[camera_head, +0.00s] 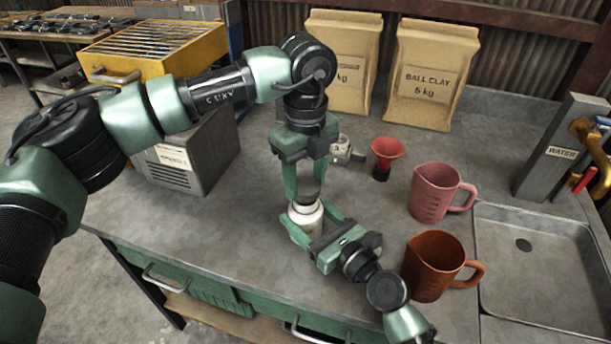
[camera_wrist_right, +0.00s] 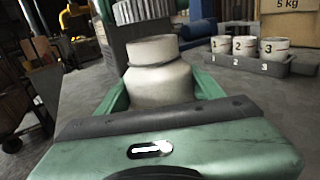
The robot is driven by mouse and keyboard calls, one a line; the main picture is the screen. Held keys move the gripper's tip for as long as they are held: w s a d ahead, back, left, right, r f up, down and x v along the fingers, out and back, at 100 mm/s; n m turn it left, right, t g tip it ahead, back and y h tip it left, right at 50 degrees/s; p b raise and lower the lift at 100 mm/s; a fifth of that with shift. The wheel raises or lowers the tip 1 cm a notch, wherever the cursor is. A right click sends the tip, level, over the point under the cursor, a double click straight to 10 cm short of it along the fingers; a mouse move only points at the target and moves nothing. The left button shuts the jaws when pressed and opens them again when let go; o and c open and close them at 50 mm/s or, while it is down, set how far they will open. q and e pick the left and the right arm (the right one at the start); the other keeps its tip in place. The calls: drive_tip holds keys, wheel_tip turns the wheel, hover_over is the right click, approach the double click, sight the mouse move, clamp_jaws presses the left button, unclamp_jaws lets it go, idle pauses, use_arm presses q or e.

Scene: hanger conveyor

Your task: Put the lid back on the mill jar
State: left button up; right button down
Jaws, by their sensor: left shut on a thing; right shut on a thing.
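The mill jar (camera_head: 305,218) is a squat cream-white jar standing upright on the grey bench. My right gripper (camera_head: 312,228) is shut around its body from the front right. In the right wrist view the jar (camera_wrist_right: 158,82) sits between the green fingers, its narrower neck upward. Whether the lid touches the neck I cannot tell. The left fingers partly hide it.
A red funnel (camera_head: 387,153), a pink jug (camera_head: 436,192) and an orange jug (camera_head: 432,266) stand to the right, before the sink (camera_head: 545,285). A grey box (camera_head: 190,160) stands left. Two clay bags (camera_head: 432,75) are at the back. Numbered cups (camera_wrist_right: 243,46) show in the wrist view.

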sight(306, 217)
use_arm(q)
drive_tip(key=shift+f, duration=0.15)
drive_tip(key=shift+f, duration=0.75)
drive_tip(key=shift+f, duration=0.6)
